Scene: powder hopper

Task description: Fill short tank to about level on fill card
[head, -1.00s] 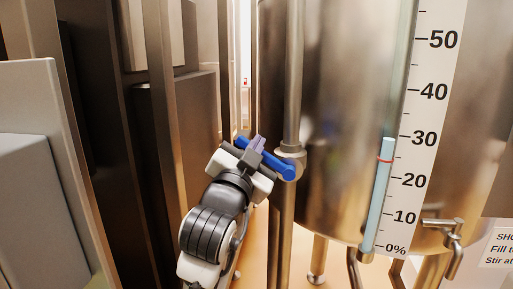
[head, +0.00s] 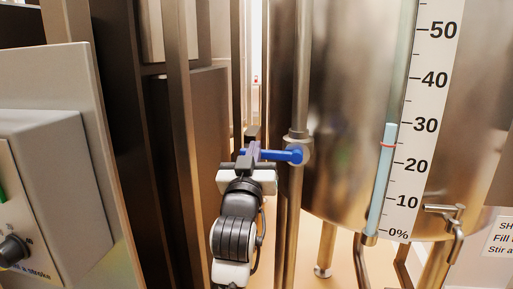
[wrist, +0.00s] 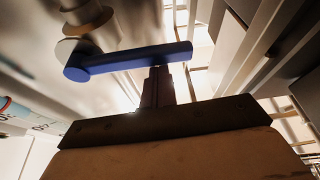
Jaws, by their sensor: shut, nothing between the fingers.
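The steel short tank (head: 345,150) has a sight tube with a pale blue column (head: 384,180), whose top is near the 30 mark on the percent scale (head: 418,120). A red ring (head: 387,145) is around the tube at about 25. A blue valve lever (head: 283,155) points left from the vertical pipe; it also shows in the wrist view (wrist: 130,60). My gripper (head: 249,150) is shut with nothing between its fingers. Its fingertips (wrist: 157,80) are at the lever's free end; whether they touch cannot be told. The fill card (head: 502,238) is cut off at the right edge.
A grey box with a black knob (head: 13,249) and partly visible stroke label stands at the left. Dark upright posts (head: 182,120) stand close left of my arm. A small steel tap (head: 446,217) is at the tank's lower right.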

